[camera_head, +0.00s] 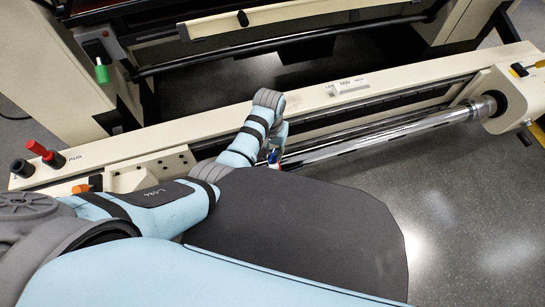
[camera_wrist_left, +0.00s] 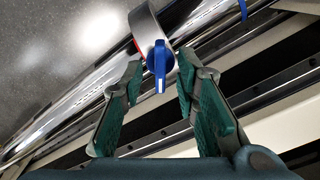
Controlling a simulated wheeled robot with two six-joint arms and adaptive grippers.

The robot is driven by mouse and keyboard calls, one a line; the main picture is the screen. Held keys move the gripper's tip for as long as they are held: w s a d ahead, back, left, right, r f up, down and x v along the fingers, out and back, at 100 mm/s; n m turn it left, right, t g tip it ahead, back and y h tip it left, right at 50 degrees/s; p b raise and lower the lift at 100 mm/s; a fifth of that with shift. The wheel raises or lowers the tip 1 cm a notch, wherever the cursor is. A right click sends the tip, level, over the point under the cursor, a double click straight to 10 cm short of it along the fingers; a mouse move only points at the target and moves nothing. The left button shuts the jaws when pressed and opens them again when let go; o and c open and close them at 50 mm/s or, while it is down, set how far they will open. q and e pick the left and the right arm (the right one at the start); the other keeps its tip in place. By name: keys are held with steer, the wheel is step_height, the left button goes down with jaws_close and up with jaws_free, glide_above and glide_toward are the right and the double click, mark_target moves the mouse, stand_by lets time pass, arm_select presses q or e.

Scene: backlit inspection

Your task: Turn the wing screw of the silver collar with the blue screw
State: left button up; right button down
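The silver collar (camera_wrist_left: 146,28) shows in the left wrist view as a ring around the shiny bar, with a bit of red at its lower edge. Its blue wing screw (camera_wrist_left: 160,66) points toward the camera. My left gripper (camera_wrist_left: 160,64) is open, with one green-padded finger on each side of the wing screw and visible gaps to it. In the head view the left gripper (camera_head: 275,145) is at the near end of the visible bar, and mostly hides the collar. Only a small blue and red spot shows there. My right gripper is not in view.
The chrome bar (camera_head: 380,134) runs along the cream machine rail (camera_head: 225,115) to a housing (camera_head: 505,90) at right. Red and black knobs (camera_head: 45,152) stand at left. Another blue piece (camera_wrist_left: 243,9) shows at the wrist view's top edge. Grey floor lies beyond the bar.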

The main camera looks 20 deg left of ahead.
arm_select(q)
steer(key=shift+f, duration=0.4)
steer(key=shift+r, duration=0.1)
steer(key=shift+s+r, duration=0.1)
steer(key=shift+s, duration=0.05)
jaws_close()
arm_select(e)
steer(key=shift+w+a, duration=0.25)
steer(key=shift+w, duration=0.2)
